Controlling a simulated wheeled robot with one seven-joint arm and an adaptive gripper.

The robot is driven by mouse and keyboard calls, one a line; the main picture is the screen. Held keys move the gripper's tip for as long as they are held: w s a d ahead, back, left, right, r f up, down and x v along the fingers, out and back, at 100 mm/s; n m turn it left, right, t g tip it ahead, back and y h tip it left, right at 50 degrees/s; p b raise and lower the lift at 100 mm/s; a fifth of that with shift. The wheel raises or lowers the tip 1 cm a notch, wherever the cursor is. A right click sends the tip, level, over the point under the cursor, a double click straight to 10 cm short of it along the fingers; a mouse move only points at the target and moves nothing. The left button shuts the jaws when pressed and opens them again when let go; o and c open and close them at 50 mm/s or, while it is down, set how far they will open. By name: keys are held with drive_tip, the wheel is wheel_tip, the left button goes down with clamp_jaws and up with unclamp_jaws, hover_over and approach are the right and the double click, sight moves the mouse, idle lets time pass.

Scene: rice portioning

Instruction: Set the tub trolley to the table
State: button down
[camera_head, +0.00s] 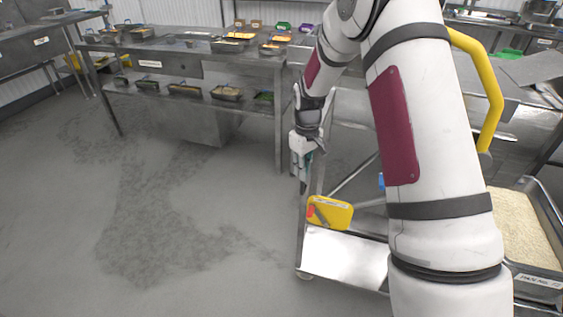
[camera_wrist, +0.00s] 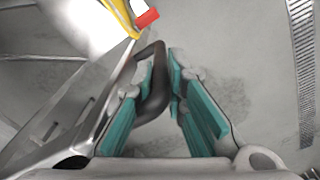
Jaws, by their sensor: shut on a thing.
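The steel trolley stands in front of me, largely behind my arm; its bare lower shelf (camera_head: 340,262) shows in the head view. My gripper (camera_head: 304,172) is at the trolley's left side. In the wrist view, its teal-padded fingers (camera_wrist: 168,100) are shut on a dark looped handle (camera_wrist: 154,62) beside the trolley's steel edge (camera_wrist: 62,118). A steel table (camera_head: 168,68) with small food trays on top and on its lower shelf stands beyond, at back left. A gap of floor separates it from the visible near part of the trolley.
A yellow container (camera_head: 334,213) with a red part sits on the trolley's lower shelf. A tub of rice (camera_head: 527,228) is at lower right. A yellow curved bar (camera_head: 490,88) rises behind my arm. Open grey floor (camera_head: 150,215) lies to the left.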

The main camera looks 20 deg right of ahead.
drive_tip(key=s+d+p, duration=0.1)
drive_tip(key=s+d, duration=0.4)
drive_tip(key=d, duration=0.2)
drive_tip(key=shift+s+d+p, duration=0.25)
drive_tip(key=shift+s+p, duration=0.05)
drive_tip(key=c, duration=1.6)
unclamp_jaws()
drive_tip(key=shift+d, duration=0.1)
wheel_tip(320, 180, up, 12)
